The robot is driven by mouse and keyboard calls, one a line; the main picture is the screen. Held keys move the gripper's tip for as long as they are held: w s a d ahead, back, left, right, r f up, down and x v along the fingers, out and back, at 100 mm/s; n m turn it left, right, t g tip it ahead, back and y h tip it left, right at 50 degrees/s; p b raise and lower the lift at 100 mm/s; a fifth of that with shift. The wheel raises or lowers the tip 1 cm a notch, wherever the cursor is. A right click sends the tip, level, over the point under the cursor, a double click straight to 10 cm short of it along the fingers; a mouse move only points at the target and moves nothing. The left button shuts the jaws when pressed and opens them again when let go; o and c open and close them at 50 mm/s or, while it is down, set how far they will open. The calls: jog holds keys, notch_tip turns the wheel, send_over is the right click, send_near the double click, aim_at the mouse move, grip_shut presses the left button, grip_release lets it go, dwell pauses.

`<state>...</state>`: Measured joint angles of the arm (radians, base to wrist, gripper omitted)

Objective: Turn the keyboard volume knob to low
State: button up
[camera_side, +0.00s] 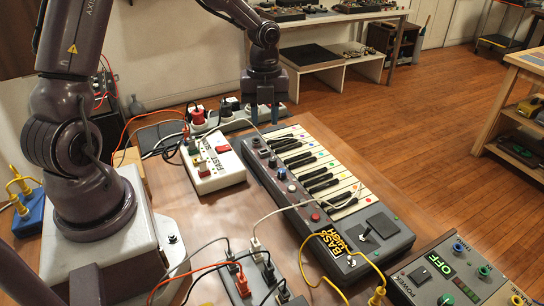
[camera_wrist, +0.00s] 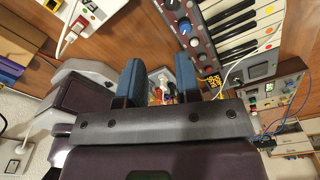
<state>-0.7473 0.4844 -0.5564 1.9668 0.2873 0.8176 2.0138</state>
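The keyboard (camera_side: 330,185) lies on the brown table, its white and black keys running away from the camera. A dark panel along its left side carries several small knobs (camera_side: 282,174), one with a blue cap, and a red button (camera_side: 315,217). A yellow label reading BASS HIGH sits at the near end. I cannot tell which knob is the volume knob. My gripper (camera_side: 264,122) points down near the keyboard's far left end, its two blue fingers apart and empty. In the wrist view the open fingers (camera_wrist: 158,72) are below the knob panel, where a blue-capped knob (camera_wrist: 185,26) shows.
A white box marked FAST (camera_side: 214,165) stands left of the keyboard. A power strip with plugs (camera_side: 228,120) lies behind. A grey box with an OFF display (camera_side: 445,275) is at the near right. Cables (camera_side: 300,210) cross the keyboard's near part and the front table.

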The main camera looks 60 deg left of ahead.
aim_at(272, 159)
jog(key=f+m, duration=0.2)
jog(key=f, duration=0.2)
jog(key=w+f+m, duration=0.1)
jog(key=f+m, duration=0.1)
jog(key=f, duration=0.2)
jog(key=f+m, duration=0.3)
jog(key=f, duration=0.1)
jog(key=shift+w+f+t, duration=0.15)
jog(key=shift+w+t, duration=0.15)
jog(key=shift+w, duration=0.05)
grip_shut()
